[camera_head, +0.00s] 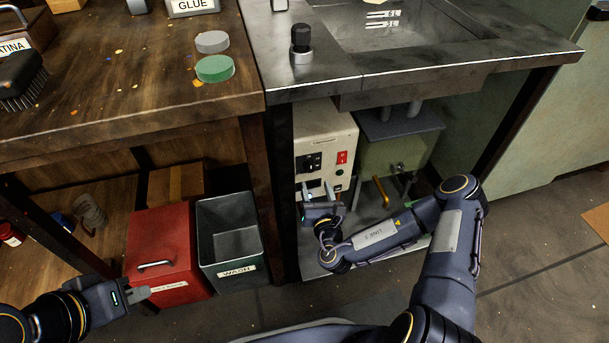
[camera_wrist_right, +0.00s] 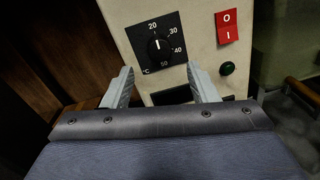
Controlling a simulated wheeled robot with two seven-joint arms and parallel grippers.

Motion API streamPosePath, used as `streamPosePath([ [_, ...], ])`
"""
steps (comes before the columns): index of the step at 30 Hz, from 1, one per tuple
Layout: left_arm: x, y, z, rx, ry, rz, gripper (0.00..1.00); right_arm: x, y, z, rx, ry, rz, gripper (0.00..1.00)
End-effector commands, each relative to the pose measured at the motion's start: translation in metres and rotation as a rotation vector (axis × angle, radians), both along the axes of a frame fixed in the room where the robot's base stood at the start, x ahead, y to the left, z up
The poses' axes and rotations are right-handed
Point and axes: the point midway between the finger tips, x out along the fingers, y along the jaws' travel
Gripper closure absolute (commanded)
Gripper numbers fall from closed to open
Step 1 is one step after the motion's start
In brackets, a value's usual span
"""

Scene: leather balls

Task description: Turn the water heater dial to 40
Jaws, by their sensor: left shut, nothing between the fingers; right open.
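The water heater (camera_head: 325,140) is a cream box under the sink counter. Its black dial (camera_head: 312,162) shows small in the head view. In the right wrist view the dial knob (camera_wrist_right: 159,46) sits on a black square plate marked 20, 30, 40 and 50 °C, and its white line points roughly upward, near 20. My right gripper (camera_head: 319,190) is open and empty, in front of the heater just below the dial. In the wrist view its fingers (camera_wrist_right: 160,88) stand apart on either side below the knob, not touching it. My left gripper (camera_head: 138,294) is shut and empty at lower left.
A red switch (camera_wrist_right: 227,26) and a green light (camera_wrist_right: 227,69) sit right of the dial. A sink cabinet pipe with a yellow handle (camera_head: 381,190) is right of the heater. A red box (camera_head: 160,245) and grey WASH bin (camera_head: 232,265) stand left. The counter edge (camera_head: 420,82) overhangs the heater.

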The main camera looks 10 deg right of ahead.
Motion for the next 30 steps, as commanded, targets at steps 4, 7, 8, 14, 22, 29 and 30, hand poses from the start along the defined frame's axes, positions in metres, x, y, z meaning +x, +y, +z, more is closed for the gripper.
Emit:
streamPosePath([
  [4,0.000,0.000,-0.013,0.000,0.000,0.000,1.00,0.025,-0.001,-0.002,-0.001,-0.005,0.001,0.47],
  [7,0.000,0.000,-0.019,0.000,0.000,0.000,1.00,0.041,-0.001,-0.001,0.000,-0.005,0.001,0.47],
  [8,0.000,0.000,-0.021,0.000,0.000,0.000,1.00,0.045,-0.001,-0.002,0.000,-0.004,0.001,0.47],
  [14,0.000,0.000,-0.026,0.000,0.000,0.000,1.00,0.062,-0.001,0.000,0.000,-0.003,0.004,0.47],
  [22,0.000,0.000,-0.025,0.000,0.000,0.000,1.00,0.065,-0.001,0.001,0.001,-0.002,0.004,0.47],
  [29,0.000,0.000,-0.025,0.000,0.000,0.000,1.00,0.064,-0.001,0.001,0.001,-0.002,0.005,0.74],
  [30,0.000,0.000,-0.025,0.000,0.000,0.000,1.00,0.064,-0.001,0.001,0.001,-0.002,0.005,0.79],
])
